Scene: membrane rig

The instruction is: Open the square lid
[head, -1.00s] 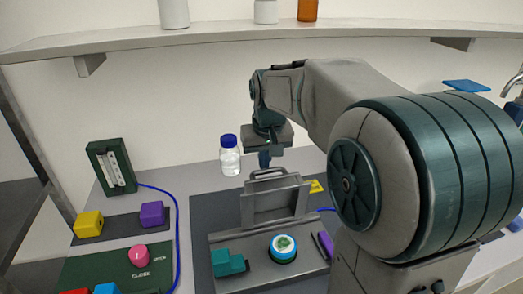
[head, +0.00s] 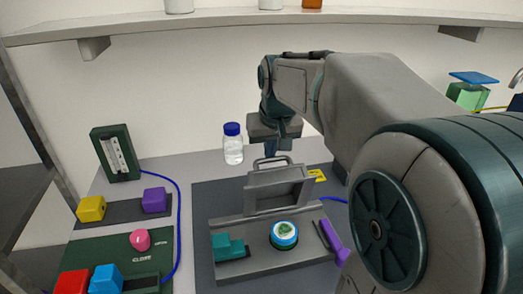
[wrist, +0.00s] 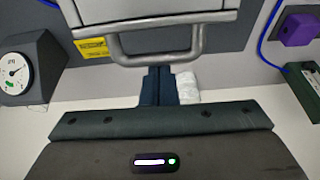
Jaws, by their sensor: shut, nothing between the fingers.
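The square lid (head: 276,190) is a grey plate standing raised at the back of a grey box (head: 275,262). Its bar handle (head: 257,164) is at its top edge. In the wrist view the lid (wrist: 150,10) shows at the top, with the handle (wrist: 155,52) below it. My gripper (head: 275,154) is behind the lid at handle height. Its dark fingers (wrist: 158,75) are together and empty, with the tips right by the handle bar. I cannot tell whether they touch it.
A teal block (head: 230,247) and a round blue-and-white piece (head: 284,234) are in the box. A purple piece (head: 334,240) is at its right side. A blue-capped bottle (head: 233,147) stands behind left. A gauge (wrist: 15,72) shows in the wrist view. A shelf (head: 240,22) runs above.

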